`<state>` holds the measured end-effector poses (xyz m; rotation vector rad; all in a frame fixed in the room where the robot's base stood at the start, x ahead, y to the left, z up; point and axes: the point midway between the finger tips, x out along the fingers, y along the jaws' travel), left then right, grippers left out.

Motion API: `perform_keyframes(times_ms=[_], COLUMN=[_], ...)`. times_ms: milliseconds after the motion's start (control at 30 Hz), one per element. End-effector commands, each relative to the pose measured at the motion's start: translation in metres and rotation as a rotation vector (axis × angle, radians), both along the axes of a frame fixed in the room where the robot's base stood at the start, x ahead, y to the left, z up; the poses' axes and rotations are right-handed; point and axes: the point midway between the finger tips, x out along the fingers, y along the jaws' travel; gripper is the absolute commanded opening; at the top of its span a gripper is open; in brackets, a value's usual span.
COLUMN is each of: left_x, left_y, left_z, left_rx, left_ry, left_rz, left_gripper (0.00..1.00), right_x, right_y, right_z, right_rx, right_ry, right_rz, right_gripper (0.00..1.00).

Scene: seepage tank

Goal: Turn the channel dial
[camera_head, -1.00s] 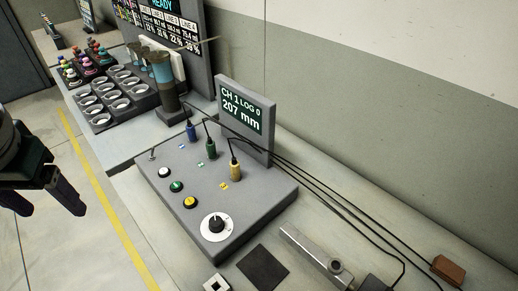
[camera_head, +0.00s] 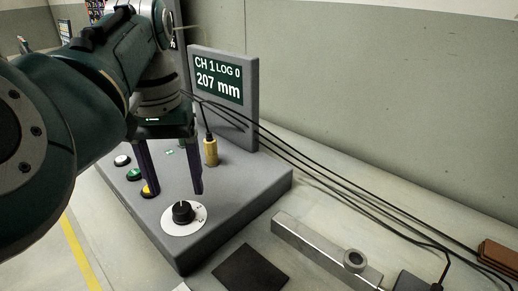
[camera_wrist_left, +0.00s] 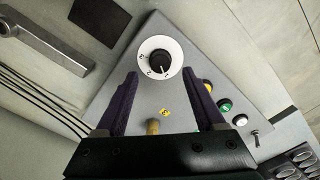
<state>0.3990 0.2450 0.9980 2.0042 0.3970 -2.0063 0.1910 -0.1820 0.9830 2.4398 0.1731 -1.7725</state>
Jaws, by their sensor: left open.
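The channel dial (camera_head: 183,212) is a black knob on a round white plate with marks, near the front corner of the grey control box (camera_head: 235,205). It also shows in the left wrist view (camera_wrist_left: 160,62), beyond my fingertips. My left gripper (camera_head: 172,192) is open and empty, its two dark fingers pointing down above the box, just behind the dial. In the left wrist view my left gripper (camera_wrist_left: 168,85) has its fingers spread to either side below the dial, apart from it. The display (camera_head: 220,78) reads CH 1, LOG 0, 207 mm. My right gripper is not in view.
A yellow plug (camera_head: 211,152) with a cable stands on the box behind the fingers. White, green and yellow buttons (camera_head: 134,174) line its left side. A metal bar (camera_head: 310,248) and a black square pad (camera_head: 249,271) lie to the right. Black cables run along the wall side.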

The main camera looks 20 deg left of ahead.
Motion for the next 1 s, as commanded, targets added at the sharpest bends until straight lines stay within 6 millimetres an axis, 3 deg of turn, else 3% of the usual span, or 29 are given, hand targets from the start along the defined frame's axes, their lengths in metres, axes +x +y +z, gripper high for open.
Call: perform_keyframes(times_ms=[100, 233, 633, 1000], left_x=[-0.001, -0.001, 0.000, 0.000], left_y=[0.000, 0.000, 0.001, 0.000], left_z=[-0.025, -0.043, -0.052, -0.052], left_rx=[-0.001, 0.000, 0.001, 0.001], left_ry=[0.004, 0.002, -0.001, -0.001], left_rz=[-0.001, 0.001, 0.001, 0.001], left_gripper=[0.71, 0.71, 0.71, 0.30], right_x=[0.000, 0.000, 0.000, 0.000], right_y=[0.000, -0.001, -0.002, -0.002], right_z=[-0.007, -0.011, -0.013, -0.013], right_rx=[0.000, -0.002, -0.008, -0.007], right_ry=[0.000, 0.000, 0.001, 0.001], right_rz=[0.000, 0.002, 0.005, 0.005], right_gripper=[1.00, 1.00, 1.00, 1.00])
